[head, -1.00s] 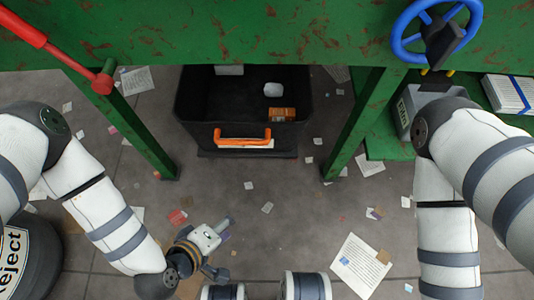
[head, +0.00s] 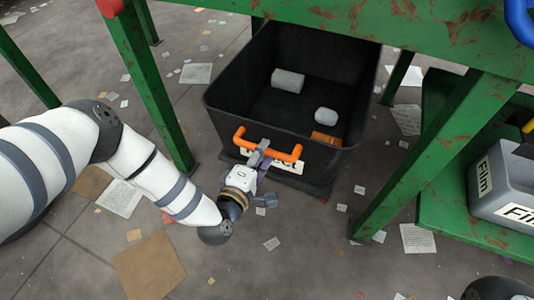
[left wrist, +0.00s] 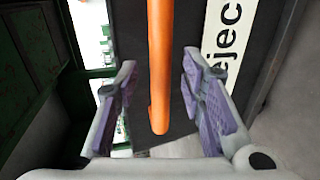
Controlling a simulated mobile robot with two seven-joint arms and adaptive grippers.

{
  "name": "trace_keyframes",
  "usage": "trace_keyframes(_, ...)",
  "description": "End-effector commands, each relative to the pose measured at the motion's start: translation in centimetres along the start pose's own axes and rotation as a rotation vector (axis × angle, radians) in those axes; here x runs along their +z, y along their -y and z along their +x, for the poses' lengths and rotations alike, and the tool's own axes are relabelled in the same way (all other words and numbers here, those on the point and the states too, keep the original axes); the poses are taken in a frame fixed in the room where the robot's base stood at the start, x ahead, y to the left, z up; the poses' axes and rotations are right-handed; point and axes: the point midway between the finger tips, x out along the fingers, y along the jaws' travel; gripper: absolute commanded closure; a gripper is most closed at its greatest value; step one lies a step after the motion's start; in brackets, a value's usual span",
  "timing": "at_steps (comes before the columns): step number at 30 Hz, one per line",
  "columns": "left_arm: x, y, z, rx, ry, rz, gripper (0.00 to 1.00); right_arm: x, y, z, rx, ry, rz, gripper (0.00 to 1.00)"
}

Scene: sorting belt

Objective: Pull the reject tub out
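The reject tub (head: 222,110) is a black open box on the floor under the green frame. Its front bears an orange bar handle (head: 284,152) and a white label, partly covered by my gripper. My left gripper (head: 264,174) is at the handle. In the left wrist view its two purple-padded fingers (left wrist: 160,95) are spread apart. The orange handle (left wrist: 158,60) runs between them with a gap on each side. Part of the label (left wrist: 225,45) reads "ejec". My right gripper is out of view.
The tub holds a grey block (head: 288,80), a pale rounded piece (head: 326,115) and an orange-brown box (head: 325,140). Green legs (head: 440,150) stand on both sides. A grey Film bin (head: 500,190) is at right. The floor in front has flat paper and cardboard scraps.

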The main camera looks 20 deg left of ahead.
Motion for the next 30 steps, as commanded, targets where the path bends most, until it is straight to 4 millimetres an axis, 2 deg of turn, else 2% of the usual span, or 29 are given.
trace_keyframes(4, 0.0, 0.2, 1.8, -0.002, 0.000, 0.001, 0.64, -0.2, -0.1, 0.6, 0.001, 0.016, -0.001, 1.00)
trace_keyframes(13, 0.0, 0.0, 2.2, -0.002, 0.000, 0.001, 0.64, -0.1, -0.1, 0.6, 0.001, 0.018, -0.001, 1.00)
trace_keyframes(18, 0.0, 0.0, 2.1, -0.002, 0.001, 0.001, 1.00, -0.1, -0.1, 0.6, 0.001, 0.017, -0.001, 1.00)
trace_keyframes(30, 0.1, 0.0, 2.1, -0.003, 0.001, 0.002, 1.00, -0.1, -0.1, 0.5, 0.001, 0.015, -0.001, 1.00)
